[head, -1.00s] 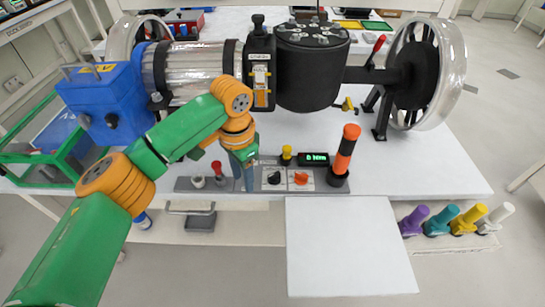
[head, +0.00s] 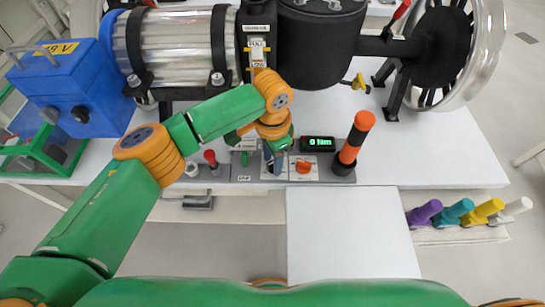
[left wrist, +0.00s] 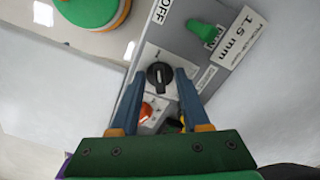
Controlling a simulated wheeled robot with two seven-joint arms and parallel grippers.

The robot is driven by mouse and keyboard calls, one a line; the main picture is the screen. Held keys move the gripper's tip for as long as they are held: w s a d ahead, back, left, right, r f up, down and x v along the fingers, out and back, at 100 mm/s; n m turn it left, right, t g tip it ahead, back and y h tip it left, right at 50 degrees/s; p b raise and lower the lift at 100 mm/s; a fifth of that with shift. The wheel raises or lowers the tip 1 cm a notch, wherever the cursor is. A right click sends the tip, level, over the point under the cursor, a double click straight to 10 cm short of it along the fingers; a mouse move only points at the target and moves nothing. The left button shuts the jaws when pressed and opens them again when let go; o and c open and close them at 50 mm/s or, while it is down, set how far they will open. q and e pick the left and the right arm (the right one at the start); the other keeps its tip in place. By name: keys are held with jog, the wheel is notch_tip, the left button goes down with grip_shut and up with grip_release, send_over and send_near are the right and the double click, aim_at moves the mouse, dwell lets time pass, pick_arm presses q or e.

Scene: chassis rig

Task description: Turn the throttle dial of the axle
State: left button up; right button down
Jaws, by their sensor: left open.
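The control panel (head: 245,174) lies along the front edge of the white table. On it are a black dial (left wrist: 159,75) and an orange dial (head: 304,167); the orange one also shows in the left wrist view (left wrist: 146,111). I cannot tell from the pictures which is the throttle dial. My left gripper (head: 273,164) points down over the panel and mostly hides the black dial in the head view. In the left wrist view, its open fingers (left wrist: 159,77) stand on either side of the black dial; I cannot tell whether they touch it. My right gripper is out of view.
A black and orange upright handle (head: 355,138) stands right of the dials. A small lit display (head: 317,144) is behind the orange dial. A red-topped lever (head: 211,160) is to the left. The axle rig with its wheel (head: 445,50) fills the back. A bare white board (head: 345,235) extends in front.

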pick_arm(q)
grip_shut()
jog(key=shift+r, duration=0.1)
